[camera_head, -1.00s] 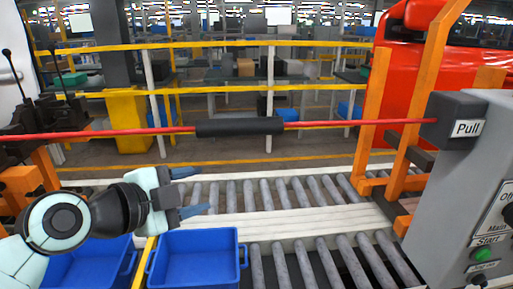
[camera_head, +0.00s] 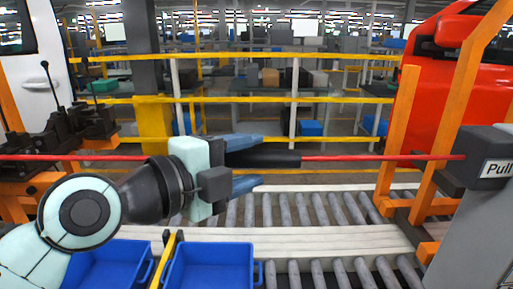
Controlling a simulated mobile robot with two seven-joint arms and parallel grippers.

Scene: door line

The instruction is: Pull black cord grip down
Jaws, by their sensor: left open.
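The black cord grip (camera_head: 277,157) is a dark sleeve on a taut red cord (camera_head: 380,158) that runs level across the view. My left gripper (camera_head: 250,163) is open, its blue fingers pointing right. One finger lies at the upper edge of the grip's left part and the other is below it. The grip's left end is hidden behind the gripper. I cannot tell whether the fingers touch it. The cord ends at a grey box marked "Pull" (camera_head: 484,157) on the right. My right gripper is not in view.
Blue bins (camera_head: 210,267) stand below my left arm. A roller conveyor (camera_head: 330,212) runs behind and below the cord. Orange posts (camera_head: 398,140) and a red car body stand at the right. Yellow rails (camera_head: 290,99) cross behind.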

